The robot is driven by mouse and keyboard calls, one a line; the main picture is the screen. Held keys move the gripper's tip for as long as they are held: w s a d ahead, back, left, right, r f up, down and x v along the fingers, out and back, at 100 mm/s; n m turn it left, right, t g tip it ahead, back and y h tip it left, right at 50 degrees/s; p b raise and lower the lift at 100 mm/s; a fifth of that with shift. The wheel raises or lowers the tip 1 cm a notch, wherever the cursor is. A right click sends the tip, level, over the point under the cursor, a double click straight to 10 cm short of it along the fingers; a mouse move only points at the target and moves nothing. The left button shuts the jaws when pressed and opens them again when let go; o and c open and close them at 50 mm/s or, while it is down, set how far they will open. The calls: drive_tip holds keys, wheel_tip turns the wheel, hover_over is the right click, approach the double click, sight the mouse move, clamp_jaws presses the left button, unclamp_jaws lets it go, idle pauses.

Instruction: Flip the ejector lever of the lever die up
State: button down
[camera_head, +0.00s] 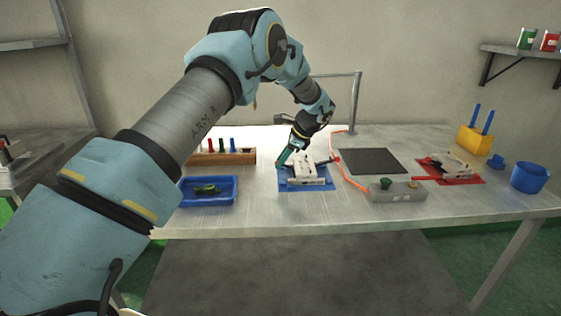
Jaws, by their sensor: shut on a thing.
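A pale metal die (305,171), which I take to be the lever die, lies on a blue mat (318,188) at the middle of the table. A thin bar with a red end (333,158) sticks out at its right side. My gripper (281,162) reaches down from above to the die's left side. It is shut, with a small bit of red at its tips that looks like the end of the ejector lever. The fingers hide most of it, and the lever's angle is too small to tell.
A second die (455,165) sits on a red mat (470,181) to the right. A blue tray (225,203) and a wooden rack (240,158) stand left.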

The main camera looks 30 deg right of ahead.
idle(0.3)
drive_tip(key=c, duration=0.7)
unclamp_jaws()
drive_tip(key=b+v, duration=0.3)
drive_tip(key=v, duration=0.8)
drive_tip(key=shift+f, duration=0.1)
